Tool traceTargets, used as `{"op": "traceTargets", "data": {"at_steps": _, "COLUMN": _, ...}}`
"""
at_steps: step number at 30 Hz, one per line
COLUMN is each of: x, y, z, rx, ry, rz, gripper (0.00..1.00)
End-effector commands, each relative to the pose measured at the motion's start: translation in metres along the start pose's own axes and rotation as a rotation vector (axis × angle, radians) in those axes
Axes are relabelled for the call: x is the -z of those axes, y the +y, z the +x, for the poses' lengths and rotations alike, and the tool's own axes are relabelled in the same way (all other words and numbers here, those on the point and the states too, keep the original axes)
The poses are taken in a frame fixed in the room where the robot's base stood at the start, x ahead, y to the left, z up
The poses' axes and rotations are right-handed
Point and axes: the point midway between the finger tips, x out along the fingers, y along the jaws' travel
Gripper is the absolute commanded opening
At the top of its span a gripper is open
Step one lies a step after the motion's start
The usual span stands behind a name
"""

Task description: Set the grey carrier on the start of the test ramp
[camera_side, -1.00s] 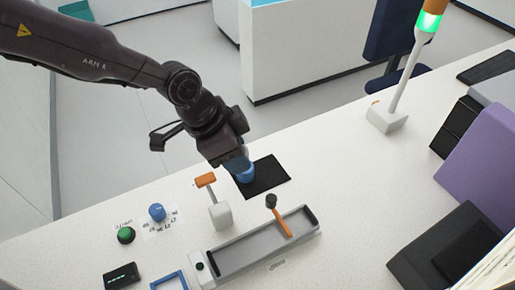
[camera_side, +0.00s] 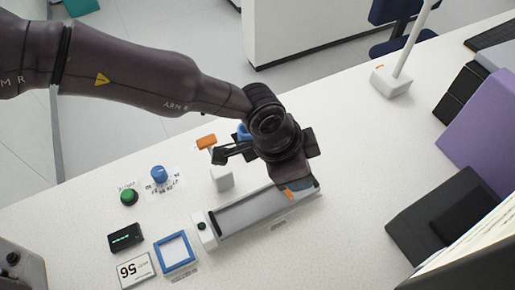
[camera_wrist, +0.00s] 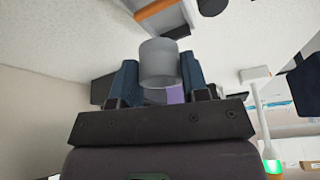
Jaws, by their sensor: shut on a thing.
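A grey cylinder, the carrier (camera_wrist: 160,62), sits between the two dark blue fingers of my gripper (camera_wrist: 158,80) in the wrist view; the fingers are shut on it. In the side view my gripper (camera_side: 292,172) is above the right end of the long grey ramp (camera_side: 238,222), and its fingertips and the carrier are hidden there.
A blue object (camera_side: 243,131) is partly hidden behind my arm. A blue knob (camera_side: 159,174), green button (camera_side: 129,197), blue frame (camera_side: 175,251) and black box (camera_side: 126,237) are at left. A dark tray (camera_side: 442,222) lies right.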

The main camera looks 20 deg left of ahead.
Motion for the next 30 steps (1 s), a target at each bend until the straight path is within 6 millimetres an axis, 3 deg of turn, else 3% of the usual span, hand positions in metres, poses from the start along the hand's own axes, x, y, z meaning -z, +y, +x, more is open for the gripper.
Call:
{"op": "traceTargets", "data": {"at_steps": 5, "x": 0.02, "y": -0.011, "z": -0.007, "rx": 0.023, "ry": 0.024, "rz": -0.058, "gripper": 0.26}}
{"op": "traceTargets", "data": {"at_steps": 30, "x": -0.004, "y": -0.01, "z": 0.048, "rx": 0.02, "ry": 0.015, "rz": -0.083, "gripper": 0.26}}
